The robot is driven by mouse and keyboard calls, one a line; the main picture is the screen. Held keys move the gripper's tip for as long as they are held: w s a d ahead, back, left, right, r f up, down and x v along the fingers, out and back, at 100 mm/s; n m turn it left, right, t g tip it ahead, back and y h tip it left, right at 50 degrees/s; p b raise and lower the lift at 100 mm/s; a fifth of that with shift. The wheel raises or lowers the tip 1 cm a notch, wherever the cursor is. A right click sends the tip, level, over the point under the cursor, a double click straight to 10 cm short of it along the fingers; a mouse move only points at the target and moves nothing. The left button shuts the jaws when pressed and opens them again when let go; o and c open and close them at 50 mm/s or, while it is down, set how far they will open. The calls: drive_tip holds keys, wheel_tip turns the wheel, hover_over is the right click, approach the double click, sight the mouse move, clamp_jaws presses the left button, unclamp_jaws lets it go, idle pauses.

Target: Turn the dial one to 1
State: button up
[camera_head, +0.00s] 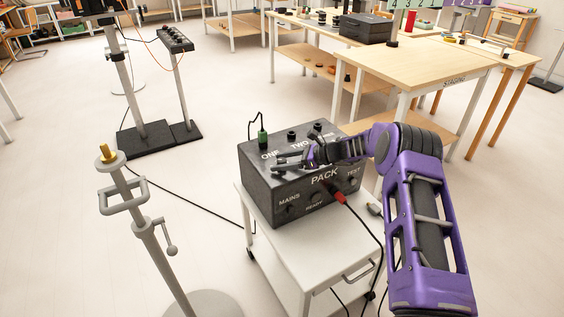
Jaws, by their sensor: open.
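A dark grey box (262,190) marked PACK, ONE, TWO, MAINS, READY and TEST stands on a small white trolley. The ONE lettering (269,154) is on its top left part. My gripper (277,164) is open, reaching in from the right over the box top, with its fingers pointing left just below the ONE lettering. The fingers and wrist cover part of the top and the end of the TWO lettering. I cannot make out dial one or its setting; it may be behind my fingers. I cannot tell whether the fingers touch anything.
A green plug (262,137) with a black cable stands at the box's back left. A red plug (340,198) sits in the front. The white trolley (290,255) has a handle. A grey stand (150,235) is at the left; wooden tables (425,62) are behind.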

drive_tip(key=p+v, duration=0.1)
drive_tip(key=v, duration=1.6)
drive_tip(key=shift+d+r+p, duration=0.15)
drive_tip(key=shift+d+p, duration=0.05)
drive_tip(key=shift+p, duration=0.1)
